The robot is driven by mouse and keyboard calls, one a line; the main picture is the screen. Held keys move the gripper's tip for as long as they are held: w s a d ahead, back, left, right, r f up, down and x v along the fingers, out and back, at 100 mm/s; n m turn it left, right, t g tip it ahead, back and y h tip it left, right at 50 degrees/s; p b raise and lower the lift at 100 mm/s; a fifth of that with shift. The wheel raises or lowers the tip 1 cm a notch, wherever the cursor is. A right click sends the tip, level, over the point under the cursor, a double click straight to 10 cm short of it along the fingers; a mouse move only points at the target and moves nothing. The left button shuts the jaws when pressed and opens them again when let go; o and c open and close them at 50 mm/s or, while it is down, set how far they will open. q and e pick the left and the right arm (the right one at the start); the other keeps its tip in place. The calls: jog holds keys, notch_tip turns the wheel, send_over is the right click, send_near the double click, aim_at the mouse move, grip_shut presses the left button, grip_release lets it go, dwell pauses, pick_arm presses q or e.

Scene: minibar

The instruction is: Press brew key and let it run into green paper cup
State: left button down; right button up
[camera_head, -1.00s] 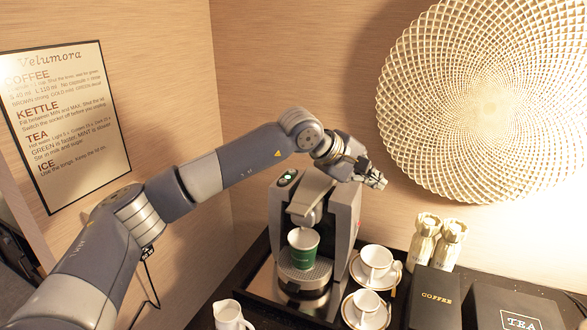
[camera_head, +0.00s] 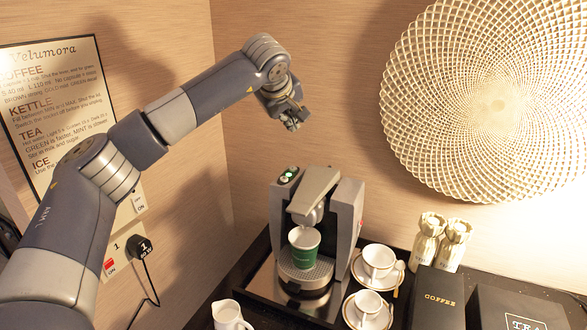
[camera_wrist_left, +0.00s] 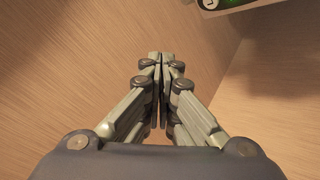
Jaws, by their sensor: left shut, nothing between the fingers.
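The grey coffee machine (camera_head: 341,212) stands on a tray at the back of the counter. Its keys (camera_head: 289,175), with green lights, are on the top left; a corner with a green key (camera_wrist_left: 291,4) shows at the top right of the left wrist view. The green paper cup (camera_head: 304,247) stands upright on the drip grate under the spout. My left gripper (camera_head: 292,124) is in the air above the keys, apart from the machine. In the left wrist view its fingers (camera_wrist_left: 160,60) are shut with nothing between them. My right gripper is not in view.
Two white cups on saucers (camera_head: 378,262) (camera_head: 368,304) stand right of the machine. A white jug (camera_head: 229,316) is at the front left. A wall socket with a plug (camera_head: 139,247) is at the left.

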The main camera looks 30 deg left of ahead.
pick_arm(q)
jog(key=b, duration=0.7)
send_over(290, 168)
notch_tip(290, 168, down, 8)
jog(key=shift+f, duration=0.45)
dwell(0.8)
jog(key=shift+f, duration=0.4)
jog(key=shift+f+b, duration=0.4)
jog(key=shift+b, duration=0.05)
dwell(0.4)
jog(key=shift+s, duration=0.1)
jog(key=shift+r+p, duration=0.75)
jog(key=shift+r, duration=0.05)
